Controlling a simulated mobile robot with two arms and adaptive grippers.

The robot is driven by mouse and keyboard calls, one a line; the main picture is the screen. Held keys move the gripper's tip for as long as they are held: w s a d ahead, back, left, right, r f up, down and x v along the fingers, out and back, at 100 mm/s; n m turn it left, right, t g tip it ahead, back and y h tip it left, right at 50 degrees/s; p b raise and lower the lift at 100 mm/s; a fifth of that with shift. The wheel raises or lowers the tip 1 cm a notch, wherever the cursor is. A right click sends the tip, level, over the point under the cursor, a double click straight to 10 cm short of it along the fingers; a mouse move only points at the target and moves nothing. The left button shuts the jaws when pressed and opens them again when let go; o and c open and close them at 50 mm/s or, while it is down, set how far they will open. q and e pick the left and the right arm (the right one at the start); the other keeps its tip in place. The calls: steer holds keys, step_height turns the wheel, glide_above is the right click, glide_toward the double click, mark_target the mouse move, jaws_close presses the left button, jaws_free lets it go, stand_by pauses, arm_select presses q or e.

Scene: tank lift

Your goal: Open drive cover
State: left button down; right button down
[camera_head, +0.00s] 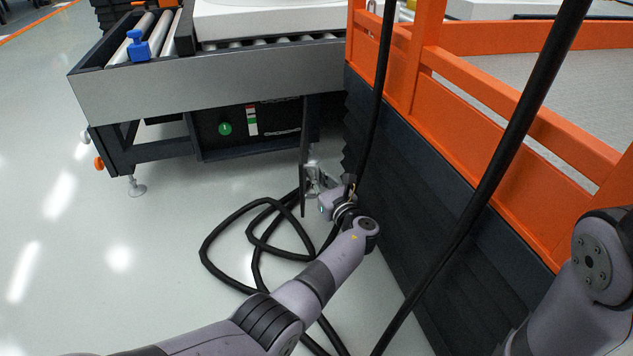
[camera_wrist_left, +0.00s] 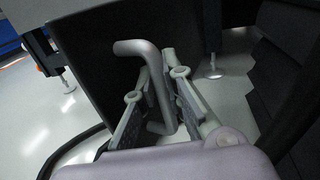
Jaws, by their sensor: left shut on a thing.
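The drive cover (camera_head: 304,130) is a dark panel under the conveyor, swung out and seen nearly edge-on in the head view. In the left wrist view the dark cover (camera_wrist_left: 95,65) fills the upper left, with a bent grey metal handle (camera_wrist_left: 145,50) on it. My left gripper (camera_head: 314,178) is at the cover's lower part. In the left wrist view its two fingers (camera_wrist_left: 158,105) are on either side of the handle, closed on it. The exact contact is partly hidden. My right gripper is not in view.
A dark drive box with a green button (camera_head: 225,129) sits under the roller conveyor (camera_head: 200,88). An orange-railed lift (camera_head: 420,80) with dark bellows (camera_head: 400,170) stands close on the right. A black hose (camera_head: 215,230) loops on the floor. The floor at left is clear.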

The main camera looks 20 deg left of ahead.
arm_select(q)
steer(key=shift+d+f, duration=0.15)
steer(key=shift+d, duration=0.05)
steer(key=shift+s, duration=0.1)
steer(key=c, duration=1.9)
jaws_free()
